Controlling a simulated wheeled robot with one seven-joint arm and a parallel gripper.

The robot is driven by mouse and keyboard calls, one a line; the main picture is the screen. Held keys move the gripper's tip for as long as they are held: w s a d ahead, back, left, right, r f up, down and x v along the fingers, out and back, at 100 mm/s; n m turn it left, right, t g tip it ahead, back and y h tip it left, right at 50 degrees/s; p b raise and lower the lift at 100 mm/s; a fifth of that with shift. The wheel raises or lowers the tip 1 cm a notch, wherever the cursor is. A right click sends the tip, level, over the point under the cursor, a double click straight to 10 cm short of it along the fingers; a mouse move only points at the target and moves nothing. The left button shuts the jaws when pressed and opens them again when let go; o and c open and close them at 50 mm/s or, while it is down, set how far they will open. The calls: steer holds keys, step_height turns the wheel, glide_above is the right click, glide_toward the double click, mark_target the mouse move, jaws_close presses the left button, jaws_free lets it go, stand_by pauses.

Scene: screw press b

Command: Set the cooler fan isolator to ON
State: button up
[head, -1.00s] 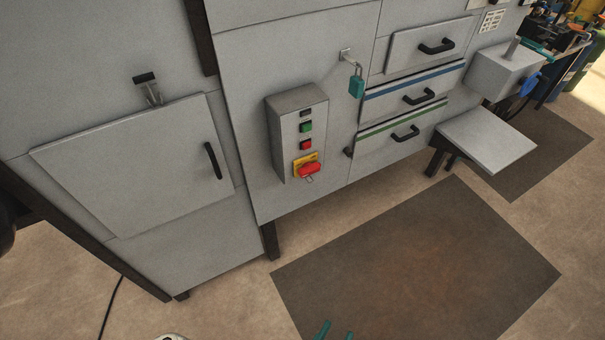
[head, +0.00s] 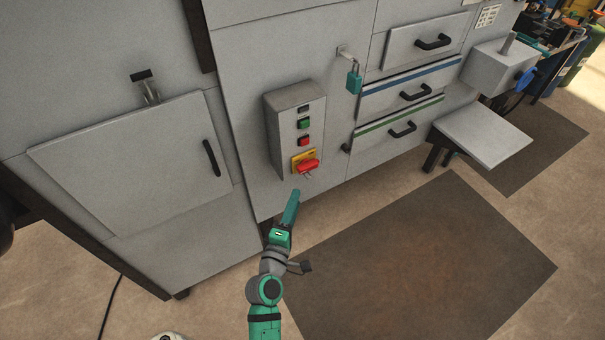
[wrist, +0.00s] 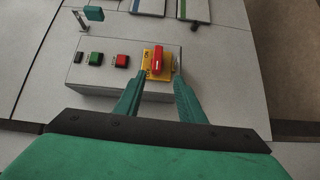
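The isolator is a red rotary handle (head: 308,166) on a yellow plate (head: 296,158), low on the front of a grey control box (head: 283,140). In the wrist view the red handle (wrist: 157,59) lies crosswise to the box's long side. My gripper (head: 295,192) is just below and in front of the isolator in the head view. In the wrist view its two green fingers (wrist: 160,75) are apart, with the handle seen between and beyond their tips. Nothing is between them; contact with the plate cannot be told.
A black, a green (head: 304,124) and a red button (head: 303,141) sit above the isolator on the box. Drawers (head: 415,95) and a protruding shelf (head: 485,136) stand right. The floor mat (head: 420,250) is clear.

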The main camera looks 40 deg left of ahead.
mark_target(303, 172)
steer(key=x, duration=1.1)
steer(key=shift+a+r, duration=0.3)
steer(key=shift+a, duration=0.05)
jaws_close()
